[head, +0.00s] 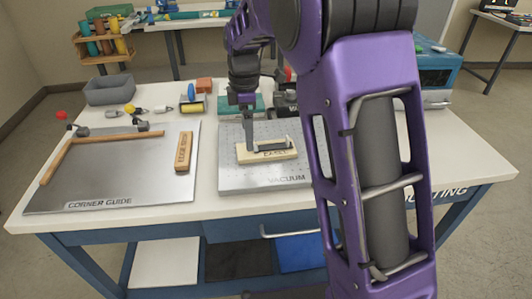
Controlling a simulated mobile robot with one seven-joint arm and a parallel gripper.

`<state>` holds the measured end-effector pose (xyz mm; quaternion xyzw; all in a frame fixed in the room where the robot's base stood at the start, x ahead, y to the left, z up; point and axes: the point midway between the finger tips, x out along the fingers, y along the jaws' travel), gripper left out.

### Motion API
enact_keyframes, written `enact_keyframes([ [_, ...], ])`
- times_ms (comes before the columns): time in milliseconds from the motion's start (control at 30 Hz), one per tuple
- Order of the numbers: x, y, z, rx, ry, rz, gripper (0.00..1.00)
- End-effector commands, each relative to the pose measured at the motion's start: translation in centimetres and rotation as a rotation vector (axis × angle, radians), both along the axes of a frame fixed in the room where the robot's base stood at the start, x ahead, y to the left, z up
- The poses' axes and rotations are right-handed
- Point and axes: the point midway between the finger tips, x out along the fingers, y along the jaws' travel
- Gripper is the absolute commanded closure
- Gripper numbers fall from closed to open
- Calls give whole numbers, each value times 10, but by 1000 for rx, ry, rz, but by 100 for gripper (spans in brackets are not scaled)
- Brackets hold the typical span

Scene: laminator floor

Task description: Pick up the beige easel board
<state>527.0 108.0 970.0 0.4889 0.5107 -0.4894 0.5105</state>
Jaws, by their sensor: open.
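The beige easel board (252,156) lies flat on the grey vacuum plate (238,180), in the middle of the table. It is a small block with dark lettering on its front side and a dark strip on top. My gripper (246,140) points down at the board's left part, and its fingers reach very close to the board. It is open. I cannot tell whether the fingers touch the board or stand around part of it. My purple arm hides the table to the right of the plate.
A corner guide plate (120,185) with wooden bars and a labelled wooden block (183,152) lies at the left. A grey bin (109,90), small tools and a yellow roll stand behind. A teal machine (435,75) is at the right. The table's front edge is clear.

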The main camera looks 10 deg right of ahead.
Motion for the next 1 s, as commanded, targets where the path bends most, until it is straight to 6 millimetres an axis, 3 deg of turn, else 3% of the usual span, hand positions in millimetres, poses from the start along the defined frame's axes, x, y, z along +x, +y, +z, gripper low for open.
enact_keyframes([
  [167,0,-1,-9,0,0,-2,0],
  [500,3,-6,-54,0,2,-1,0],
  [733,3,-6,-56,1,-2,-1,0],
  [767,3,-6,-56,1,-1,-1,2],
  [1000,3,-6,-55,1,-1,-1,45],
])
